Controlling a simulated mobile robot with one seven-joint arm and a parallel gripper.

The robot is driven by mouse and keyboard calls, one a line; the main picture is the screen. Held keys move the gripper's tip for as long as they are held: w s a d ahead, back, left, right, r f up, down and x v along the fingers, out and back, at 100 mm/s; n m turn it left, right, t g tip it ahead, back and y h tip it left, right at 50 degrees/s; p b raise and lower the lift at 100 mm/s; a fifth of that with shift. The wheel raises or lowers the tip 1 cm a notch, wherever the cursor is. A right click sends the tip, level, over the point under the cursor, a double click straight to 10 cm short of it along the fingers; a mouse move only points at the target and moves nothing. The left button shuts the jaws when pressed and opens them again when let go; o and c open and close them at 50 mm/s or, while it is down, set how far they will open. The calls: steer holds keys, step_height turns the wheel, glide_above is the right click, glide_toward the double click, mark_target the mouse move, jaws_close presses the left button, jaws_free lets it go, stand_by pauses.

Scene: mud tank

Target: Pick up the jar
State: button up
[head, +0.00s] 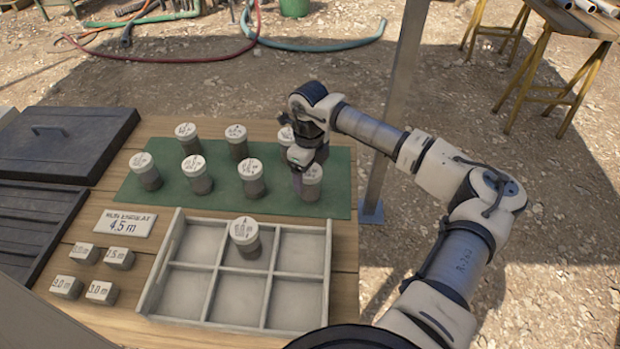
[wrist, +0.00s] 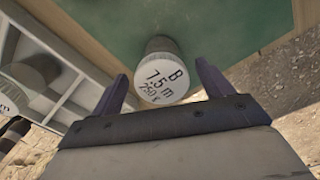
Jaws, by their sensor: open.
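Several grey jars with white lettered lids stand upright on a green mat (head: 215,200), in two rows. My gripper (head: 303,163) is over the jar (head: 311,188) at the right end of the front row and partly hides it. In the wrist view that jar's lid (wrist: 163,88) reads "B 7.5 m 250", with a last character that is hard to read. My gripper (wrist: 161,75) is open there, with one finger on each side of the jar. I cannot tell whether a finger touches it. Another jar (head: 245,236) stands in the divided tray's upper middle compartment.
The pale divided tray (head: 158,283) lies in front of the mat; its other compartments look empty. A "4.5 m" card (head: 124,222) and several small labelled blocks (head: 119,258) are left. A dark lid (head: 65,140) lies far left. A metal post (head: 393,120) rises right of the table.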

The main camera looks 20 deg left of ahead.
steer(key=shift+w+f, duration=0.1)
steer(key=shift+f, duration=1.25)
steer(key=c, duration=1.2)
steer(key=shift+c, duration=0.2)
steer(key=shift+r, duration=0.1)
step_height(320, 180, up, 20)
steer(key=b, duration=0.3)
steer(key=shift+b, duration=0.35)
